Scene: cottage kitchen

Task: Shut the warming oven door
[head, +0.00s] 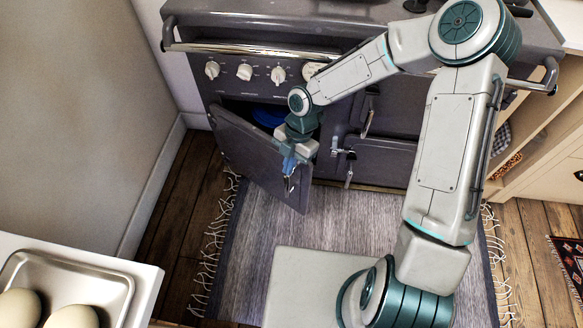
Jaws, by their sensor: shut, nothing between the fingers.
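The warming oven door (250,152) is the dark grey lower left door of the range. It stands partly open, swung out from its left side over the rug. Its small metal handle (291,186) is near the free right edge. My gripper (289,168) is shut and empty, pointing down close to the free edge of the door, just above the handle. I cannot tell whether the fingers touch the door. The gripper and wrist hide part of the opening behind. Something blue (268,116) shows inside the oven.
The grey range (240,45) has several white knobs and a front rail. Other oven doors (385,160) to the right look closed. A fringed rug (245,225) lies in front. A wall (80,100) stands at left. A tray (115,290) with eggs is on a counter at lower left.

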